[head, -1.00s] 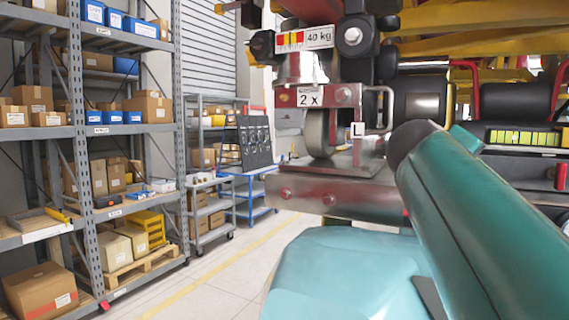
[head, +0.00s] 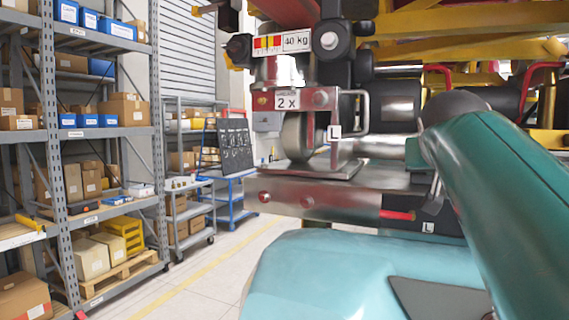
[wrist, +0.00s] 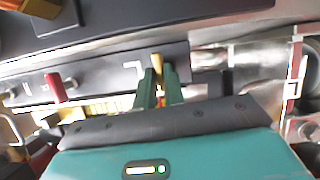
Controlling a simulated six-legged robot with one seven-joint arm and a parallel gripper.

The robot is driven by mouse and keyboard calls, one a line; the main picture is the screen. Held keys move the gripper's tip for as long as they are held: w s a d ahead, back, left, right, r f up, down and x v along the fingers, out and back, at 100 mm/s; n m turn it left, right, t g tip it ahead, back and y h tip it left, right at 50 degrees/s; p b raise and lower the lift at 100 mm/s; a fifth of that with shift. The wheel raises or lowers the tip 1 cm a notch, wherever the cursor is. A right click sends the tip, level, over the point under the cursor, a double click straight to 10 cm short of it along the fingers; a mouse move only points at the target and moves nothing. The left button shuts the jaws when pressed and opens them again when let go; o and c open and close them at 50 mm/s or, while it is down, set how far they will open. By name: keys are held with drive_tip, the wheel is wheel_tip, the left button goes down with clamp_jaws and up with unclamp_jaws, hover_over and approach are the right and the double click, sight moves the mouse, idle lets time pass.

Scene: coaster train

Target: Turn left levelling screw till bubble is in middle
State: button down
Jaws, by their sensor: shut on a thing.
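In the wrist view, the two green fingers of my gripper (wrist: 160,88) are closed around a small brass-coloured screw (wrist: 157,63), which I take for the left levelling screw. It stands out from a dark panel beside a white mark. A yellow-green strip (wrist: 110,105), perhaps the level's vial, shows partly behind my gripper and is blurred; I cannot make out the bubble. In the head view my own arm hides the gripper, the screw and the vial.
A red lever (wrist: 57,88) sticks out near the gripper. A wheel on a metal bracket (head: 322,98) and a steel beam (head: 290,197) stand close by. Shelving with boxes (head: 100,160) is at the left.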

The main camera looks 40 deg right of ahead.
drive_tip(key=shift+s+d+f+m+t+y, duration=0.15)
drive_tip(key=shift+f+m+t+y, duration=0.2)
drive_tip(key=shift+m, duration=0.45)
drive_tip(key=shift+r, duration=0.1)
drive_tip(key=c, duration=1.5)
unclamp_jaws()
drive_tip(key=shift+r, duration=0.1)
drive_tip(key=v, duration=1.4)
